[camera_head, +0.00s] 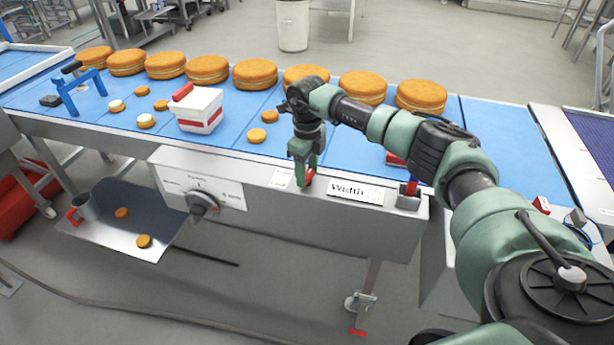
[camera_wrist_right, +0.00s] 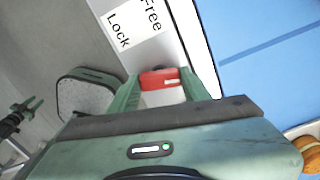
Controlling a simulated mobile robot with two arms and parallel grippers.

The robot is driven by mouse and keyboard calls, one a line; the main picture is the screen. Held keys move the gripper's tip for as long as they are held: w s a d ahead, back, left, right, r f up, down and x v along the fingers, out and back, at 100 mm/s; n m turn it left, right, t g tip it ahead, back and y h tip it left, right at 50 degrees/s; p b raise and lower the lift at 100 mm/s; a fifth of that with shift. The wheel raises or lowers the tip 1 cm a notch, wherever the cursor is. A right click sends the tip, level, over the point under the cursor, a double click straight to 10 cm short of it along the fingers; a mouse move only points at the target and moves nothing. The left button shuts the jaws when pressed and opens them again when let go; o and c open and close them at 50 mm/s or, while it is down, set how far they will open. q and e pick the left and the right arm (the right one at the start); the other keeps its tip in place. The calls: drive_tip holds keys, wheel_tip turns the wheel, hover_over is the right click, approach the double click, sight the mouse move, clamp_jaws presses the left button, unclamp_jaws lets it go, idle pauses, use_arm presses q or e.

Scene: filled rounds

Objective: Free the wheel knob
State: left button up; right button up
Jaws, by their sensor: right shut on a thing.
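My right gripper (camera_head: 303,178) reaches down to the front edge of the conveyor and is shut on a small red lever (camera_head: 309,175). In the right wrist view the red lever (camera_wrist_right: 160,79) sits between the two green fingers (camera_wrist_right: 161,92). A white label (camera_wrist_right: 135,25) reading "Free" and "Lock" is beside it; the label also shows in the head view (camera_head: 281,178). A dark round dial (camera_head: 202,203) is on the front panel.
A "Width" label (camera_head: 355,191) and a red-handled grey block (camera_head: 410,195) are right of the gripper. A white tub (camera_head: 199,110), small rounds and a row of large rounds (camera_head: 254,74) stand on the blue belt (camera_head: 235,148). A tray (camera_head: 112,238) hangs out at lower left.

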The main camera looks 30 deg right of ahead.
sight(307, 174)
drive_tip(key=shift+n+b, duration=0.6)
drive_tip(key=shift+n, duration=1.1)
drive_tip(key=o, duration=1.4)
drive_tip(key=shift+c, duration=0.2)
wheel_tip(307, 174, up, 8)
drive_tip(key=shift+f+b, duration=0.1)
drive_tip(key=shift+b, duration=0.8)
